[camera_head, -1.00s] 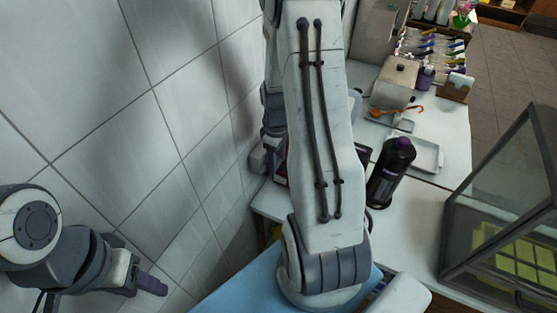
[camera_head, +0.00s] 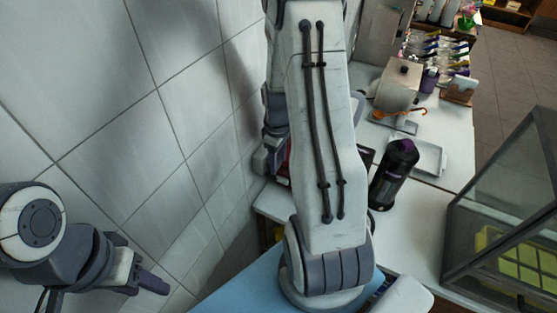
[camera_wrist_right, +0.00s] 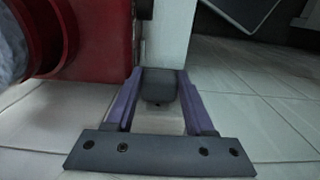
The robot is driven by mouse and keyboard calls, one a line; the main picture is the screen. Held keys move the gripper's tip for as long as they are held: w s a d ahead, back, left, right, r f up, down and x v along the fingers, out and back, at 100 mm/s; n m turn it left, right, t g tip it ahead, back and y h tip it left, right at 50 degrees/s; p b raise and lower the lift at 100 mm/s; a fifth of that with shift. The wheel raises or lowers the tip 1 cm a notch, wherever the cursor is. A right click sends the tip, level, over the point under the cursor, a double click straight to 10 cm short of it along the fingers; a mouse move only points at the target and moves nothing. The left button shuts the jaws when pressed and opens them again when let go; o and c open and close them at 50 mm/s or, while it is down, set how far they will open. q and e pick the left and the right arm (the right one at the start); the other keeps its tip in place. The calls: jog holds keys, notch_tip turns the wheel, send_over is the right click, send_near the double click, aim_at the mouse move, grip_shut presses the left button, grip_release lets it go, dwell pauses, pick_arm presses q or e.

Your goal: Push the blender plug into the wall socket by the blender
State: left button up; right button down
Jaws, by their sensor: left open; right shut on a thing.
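In the right wrist view, my right gripper (camera_wrist_right: 160,92) has its purple fingers shut on a dark, rounded block, the blender plug (camera_wrist_right: 158,84). A pale upright surface (camera_wrist_right: 168,35) stands directly behind the plug; I cannot tell whether it is the socket, or whether they touch. The plug's prongs are hidden. A red body (camera_wrist_right: 95,40), apparently the blender, is close at the left. In the head view, a sliver of red (camera_head: 288,160) shows behind my right arm, which hides the plug and socket there. My left gripper (camera_head: 158,286) is open and empty at the lower left.
The tiled wall (camera_head: 130,110) fills the left. A dark bottle with a purple cap (camera_head: 393,175) stands on the counter (camera_head: 415,225) right of my arm. A white tray (camera_head: 431,157) lies behind it. A glass case (camera_head: 510,195) stands at the right.

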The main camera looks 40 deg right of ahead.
jog(key=shift+w+a, duration=0.1)
jog(key=shift+w, duration=0.05)
jog(key=shift+c, duration=0.9)
grip_release()
notch_tip(320, 180, up, 10)
jog(key=b, duration=0.2)
jog(key=shift+r, duration=0.25)
